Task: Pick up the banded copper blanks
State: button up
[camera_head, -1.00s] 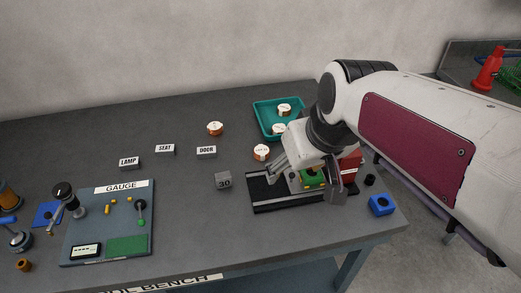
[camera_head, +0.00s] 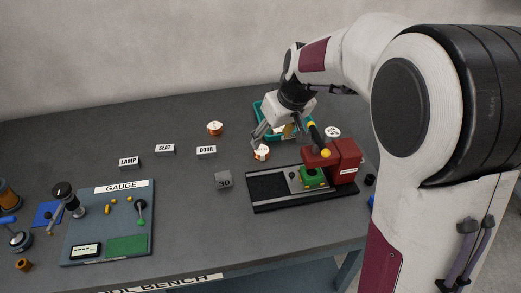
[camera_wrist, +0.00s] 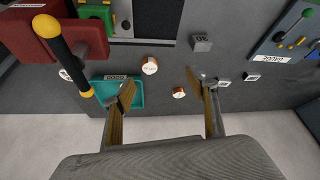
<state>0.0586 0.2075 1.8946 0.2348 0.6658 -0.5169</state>
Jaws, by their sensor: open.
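One copper blank with a pale top (camera_head: 261,152) stands on the bench left of the press and near my gripper (camera_head: 276,139); it also shows in the wrist view (camera_wrist: 150,65). A second blank (camera_head: 215,128) stands farther back to the left and shows in the wrist view (camera_wrist: 179,92). A third pale-topped piece (camera_head: 332,132) stands behind the red press. My gripper hangs above the bench in front of the teal tray (camera_head: 257,107). In the wrist view its fingers (camera_wrist: 163,87) are wide apart with nothing gripped.
The red press (camera_head: 346,162) with its black, yellow-ended lever stands close right of my gripper. A dark plate (camera_head: 268,188) lies before it. A grey "30" block (camera_head: 223,181), label blocks (camera_head: 206,152) and the gauge board (camera_head: 90,227) lie left. Bench between labels and press is mostly clear.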

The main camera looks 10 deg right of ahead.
jog(key=n, duration=0.1)
send_near(262, 150)
jog(key=shift+s+a+f, duration=0.15)
jog(key=shift+a+f, duration=0.05)
jog(key=shift+f, duration=0.45)
jog(key=shift+f, duration=0.1)
jog(key=shift+x, duration=1.25)
jog(key=shift+w+f+g, duration=0.3)
jog(key=shift+w+f, duration=0.5)
jog(key=shift+f, duration=0.25)
jog(key=shift+x, duration=1.3)
jog(key=shift+w, duration=0.1)
